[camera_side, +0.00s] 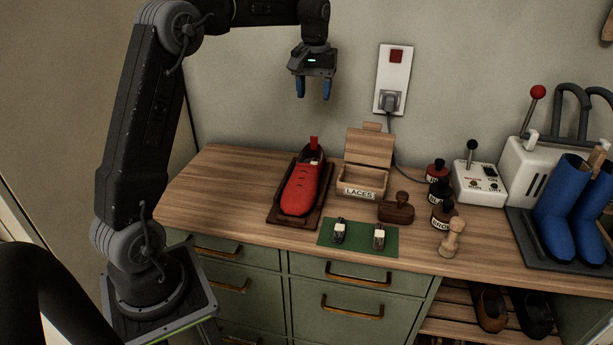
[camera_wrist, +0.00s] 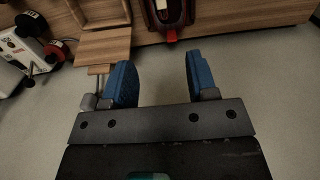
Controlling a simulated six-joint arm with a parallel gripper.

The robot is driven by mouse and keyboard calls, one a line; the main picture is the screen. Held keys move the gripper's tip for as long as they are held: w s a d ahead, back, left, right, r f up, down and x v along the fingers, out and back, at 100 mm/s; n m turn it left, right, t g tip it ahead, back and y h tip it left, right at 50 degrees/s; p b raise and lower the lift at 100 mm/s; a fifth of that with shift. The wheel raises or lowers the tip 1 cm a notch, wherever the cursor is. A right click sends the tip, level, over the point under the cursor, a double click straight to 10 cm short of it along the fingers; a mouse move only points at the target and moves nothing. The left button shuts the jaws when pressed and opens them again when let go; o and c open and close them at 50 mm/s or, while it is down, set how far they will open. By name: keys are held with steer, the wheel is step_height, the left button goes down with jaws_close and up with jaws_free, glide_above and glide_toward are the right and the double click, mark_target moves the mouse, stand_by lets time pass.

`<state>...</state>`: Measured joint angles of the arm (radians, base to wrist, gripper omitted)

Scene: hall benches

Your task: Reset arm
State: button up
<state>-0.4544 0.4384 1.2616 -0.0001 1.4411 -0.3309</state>
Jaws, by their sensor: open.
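My gripper (camera_side: 313,89) hangs high above the back of the bench, fingers pointing down, in front of the wall. Its two blue fingers are apart with nothing between them; the wrist view also shows the empty gap (camera_wrist: 160,80). My arm reaches over from the left and touches nothing on the bench. Below it a red shoe (camera_side: 299,190) lies on a dark wooden board (camera_side: 280,215). The shoe also shows at the top of the wrist view (camera_wrist: 168,12).
A LACES box (camera_side: 364,179) stands open-lidded right of the shoe. A green mat (camera_side: 358,239) holds two small items. Bottles, a wooden brush (camera_side: 396,209), a switch box (camera_side: 480,184) and blue boots (camera_side: 562,205) stand further right. A wall socket (camera_side: 393,80) is beside my gripper. The bench's left end is clear.

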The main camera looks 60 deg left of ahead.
steer(key=s+d+r+m+t, duration=0.2)
steer(key=s+d, duration=0.4)
steer(key=d, duration=0.1)
steer(key=s+d+r+m+t, duration=0.1)
steer(key=s+d+r+m, duration=0.15)
steer(key=s+d, duration=0.45)
steer(key=s+d+f+m+t, duration=0.1)
steer(key=s+d+f+m, duration=0.1)
steer(key=s, duration=0.4)
steer(key=s+d+f+m+t, duration=0.1)
steer(key=s+d+f+m, duration=0.1)
steer(key=s+d+f, duration=0.2)
steer(key=shift+s+d+f+t, duration=0.3)
steer(key=shift+s+d, duration=0.55)
steer(key=shift+s, duration=0.25)
